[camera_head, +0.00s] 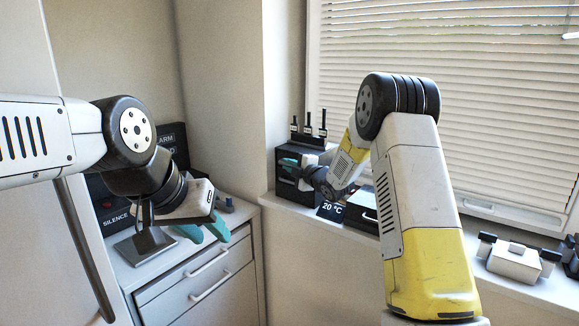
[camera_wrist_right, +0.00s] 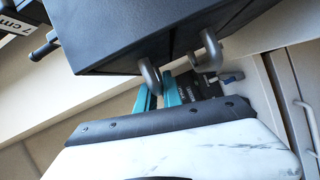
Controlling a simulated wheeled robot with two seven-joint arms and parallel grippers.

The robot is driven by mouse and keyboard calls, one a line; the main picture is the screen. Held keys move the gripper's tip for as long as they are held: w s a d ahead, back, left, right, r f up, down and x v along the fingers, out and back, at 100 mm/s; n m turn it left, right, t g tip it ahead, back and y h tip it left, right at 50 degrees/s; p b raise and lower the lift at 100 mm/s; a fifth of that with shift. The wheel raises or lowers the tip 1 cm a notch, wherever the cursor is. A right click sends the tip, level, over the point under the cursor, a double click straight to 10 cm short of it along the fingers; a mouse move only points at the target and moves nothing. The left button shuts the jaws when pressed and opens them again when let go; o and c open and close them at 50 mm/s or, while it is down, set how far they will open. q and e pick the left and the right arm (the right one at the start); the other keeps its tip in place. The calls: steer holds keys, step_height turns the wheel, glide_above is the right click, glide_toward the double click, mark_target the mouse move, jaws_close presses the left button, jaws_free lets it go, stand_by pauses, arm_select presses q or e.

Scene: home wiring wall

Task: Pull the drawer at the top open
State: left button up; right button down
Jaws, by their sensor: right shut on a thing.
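A dark box with drawers (camera_head: 287,185) stands on the window sill, its front turned left. My right gripper (camera_head: 289,163) reaches in from the right at its upper front. In the right wrist view the box (camera_wrist_right: 115,35) shows two grey hook-like handles, a near one (camera_wrist_right: 149,78) and a farther one (camera_wrist_right: 211,50). The teal fingers of my right gripper (camera_wrist_right: 160,94) are shut on the near handle; the exact contact is partly hidden. I cannot tell how far the drawer stands out. My left gripper (camera_head: 204,231) is open and empty above the white cabinet.
The white cabinet (camera_head: 205,285) stands lower left, with a dark panel (camera_head: 108,200) behind my left arm.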

steer(key=s+a, duration=0.7)
steer(key=s, duration=0.2)
steer(key=shift+s, duration=0.35)
steer(key=c, duration=1.5)
jaws_free()
steer(key=v, duration=0.7)
steer(key=shift+s+d, duration=0.25)
steer(key=shift+s, duration=0.05)
